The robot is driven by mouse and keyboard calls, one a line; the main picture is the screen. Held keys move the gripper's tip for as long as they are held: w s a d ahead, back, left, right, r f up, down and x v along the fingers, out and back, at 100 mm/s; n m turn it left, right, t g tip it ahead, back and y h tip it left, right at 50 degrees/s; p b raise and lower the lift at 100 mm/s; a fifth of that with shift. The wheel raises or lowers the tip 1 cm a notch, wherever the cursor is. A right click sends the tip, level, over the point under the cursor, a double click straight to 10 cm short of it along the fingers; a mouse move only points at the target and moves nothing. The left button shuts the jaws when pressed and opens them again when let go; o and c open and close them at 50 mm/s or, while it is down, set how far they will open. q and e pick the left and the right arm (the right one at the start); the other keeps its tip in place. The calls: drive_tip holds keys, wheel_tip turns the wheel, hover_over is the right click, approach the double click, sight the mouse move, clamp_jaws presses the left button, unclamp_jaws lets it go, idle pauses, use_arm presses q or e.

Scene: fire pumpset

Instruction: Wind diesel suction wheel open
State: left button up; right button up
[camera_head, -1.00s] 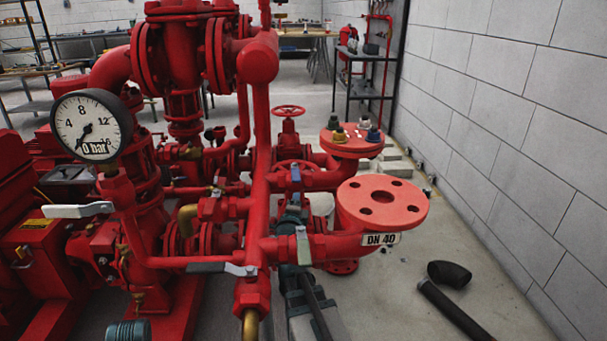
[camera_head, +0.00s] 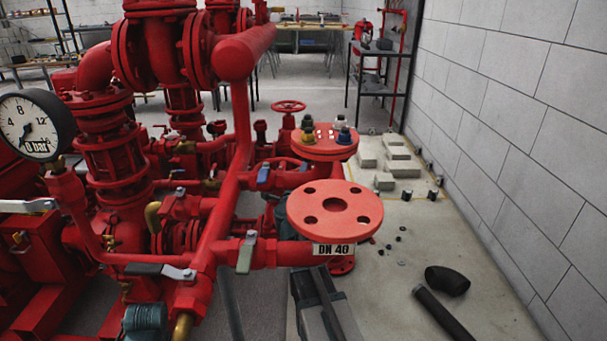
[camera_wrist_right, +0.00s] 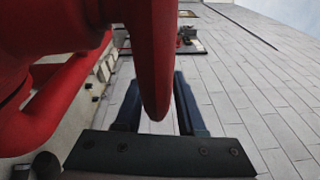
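I cannot tell which is the diesel suction wheel. My right arm comes up from the bottom of the head view, and its gripper end is mostly hidden behind the DN 40 flange (camera_head: 333,210). In the right wrist view the gripper (camera_wrist_right: 156,80) has its two dark blue fingers apart. A rounded red part (camera_wrist_right: 153,60) lies between them in the picture; contact cannot be told. My left gripper is not in view.
A pressure gauge (camera_head: 32,125) reads 0 bar at the left. Red pipes and valve levers (camera_head: 247,252) crowd the middle. A black elbow (camera_head: 447,280) and a black pipe (camera_head: 447,316) lie on the floor at right.

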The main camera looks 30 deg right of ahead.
drive_tip(key=shift+w+a+f, duration=0.1)
drive_tip(key=shift+a, duration=0.05)
clamp_jaws()
